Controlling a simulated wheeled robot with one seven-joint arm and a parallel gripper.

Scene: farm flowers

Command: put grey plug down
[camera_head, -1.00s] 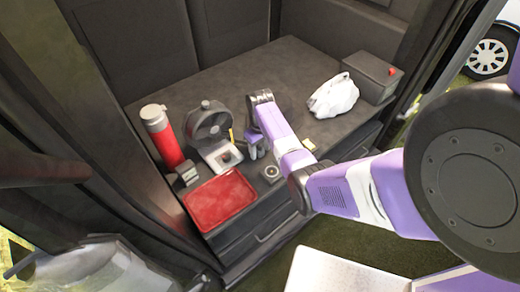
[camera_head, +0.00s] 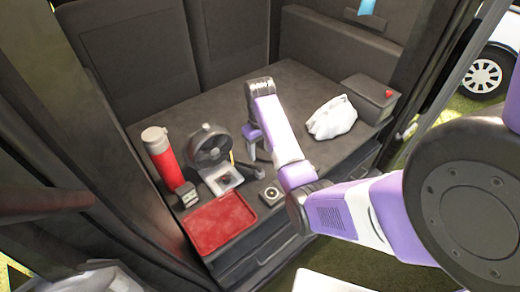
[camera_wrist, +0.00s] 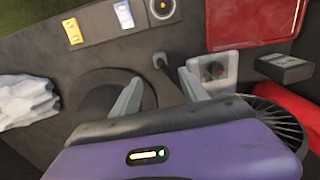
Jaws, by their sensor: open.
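The grey plug (camera_head: 257,172), dark with a cord, lies on the dark counter between the fan and my arm. In the wrist view the plug (camera_wrist: 160,61) shows just beyond and between my fingertips, apart from both. My gripper (camera_head: 256,152) is open and empty above the counter, behind the plug. The wrist view shows its two grey fingers (camera_wrist: 159,78) spread wide. Part of the gripper is hidden by its purple housing in the head view.
A black fan (camera_head: 209,145) on a light base, a red flask (camera_head: 165,160), a small grey block (camera_head: 187,195), a red tray (camera_head: 218,223) and a round socket (camera_head: 270,194) stand nearby. A white crumpled bag (camera_head: 331,118) and dark box (camera_head: 369,98) are at right.

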